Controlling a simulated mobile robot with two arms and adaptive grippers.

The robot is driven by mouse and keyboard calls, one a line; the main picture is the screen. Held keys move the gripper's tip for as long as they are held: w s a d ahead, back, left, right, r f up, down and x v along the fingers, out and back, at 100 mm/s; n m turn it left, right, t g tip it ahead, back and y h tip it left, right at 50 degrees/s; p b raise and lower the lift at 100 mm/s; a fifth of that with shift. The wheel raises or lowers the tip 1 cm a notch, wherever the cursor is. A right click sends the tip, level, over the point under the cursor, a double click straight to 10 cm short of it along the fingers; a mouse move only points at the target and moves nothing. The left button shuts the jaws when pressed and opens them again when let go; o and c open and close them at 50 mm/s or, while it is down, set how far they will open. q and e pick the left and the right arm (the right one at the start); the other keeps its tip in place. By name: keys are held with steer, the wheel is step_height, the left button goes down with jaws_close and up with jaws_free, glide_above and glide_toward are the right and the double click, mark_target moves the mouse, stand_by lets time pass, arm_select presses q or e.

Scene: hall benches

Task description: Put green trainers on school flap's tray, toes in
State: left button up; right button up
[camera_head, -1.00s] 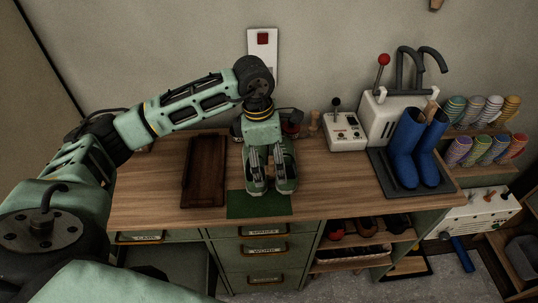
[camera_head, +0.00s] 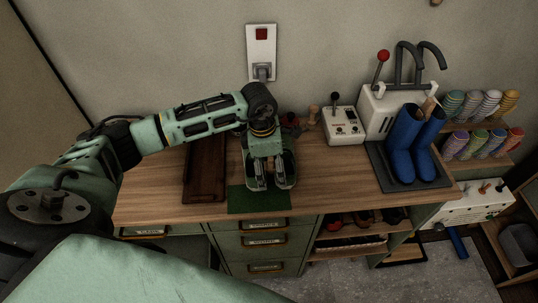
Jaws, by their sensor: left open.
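The green trainers (camera_head: 291,181) stand side by side on a dark green mat (camera_head: 258,203) at the front of the wooden bench, toes toward the front edge. My left gripper (camera_head: 269,180) points down right over them and hides much of their middle. Its fingers are open, one near each shoe; whether they touch the shoes I cannot tell. A dark brown wooden tray (camera_head: 204,170) lies just left of the mat and looks empty. Flap-like drawer fronts (camera_head: 264,241) with small labels sit below; I cannot read "school" on any. My right gripper is not in view.
Blue boots (camera_head: 402,148) stand on a dark mat at the right, beside a white machine (camera_head: 381,110) with a red-knobbed lever. A small white control box (camera_head: 343,125) stands behind. Shoes (camera_head: 363,219) fill shelves below. Bare bench top lies between the trainers and the boots.

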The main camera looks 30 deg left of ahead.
arm_select(q)
steer(key=c, duration=1.7)
